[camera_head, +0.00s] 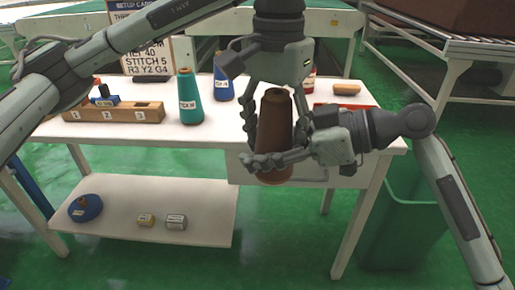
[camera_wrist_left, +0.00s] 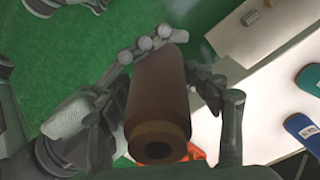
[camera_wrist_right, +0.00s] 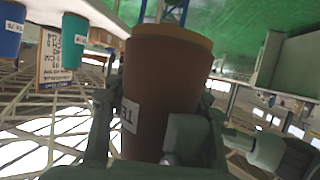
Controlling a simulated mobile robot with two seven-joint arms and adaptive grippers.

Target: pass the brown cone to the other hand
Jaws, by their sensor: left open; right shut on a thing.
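The brown cone (camera_head: 275,112) is upright in the air in front of the white table. It also shows in the left wrist view (camera_wrist_left: 158,95) and in the right wrist view (camera_wrist_right: 160,95), where a white label is on its side. My right gripper (camera_head: 268,163) comes from the right and is shut on the lower part of the cone. My left gripper (camera_head: 272,125) points down from above, its open fingers on either side of the cone's upper part. Whether the left fingers touch the cone cannot be told.
On the white table (camera_head: 225,125) stand a teal cone (camera_head: 189,98), a blue cone (camera_head: 222,78) and a wooden block with numbered places (camera_head: 115,115). A sign (camera_head: 145,60) stands behind. The lower shelf (camera_head: 150,190) holds a blue spool (camera_head: 86,208) and two small boxes. A green bin (camera_head: 400,225) is at right.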

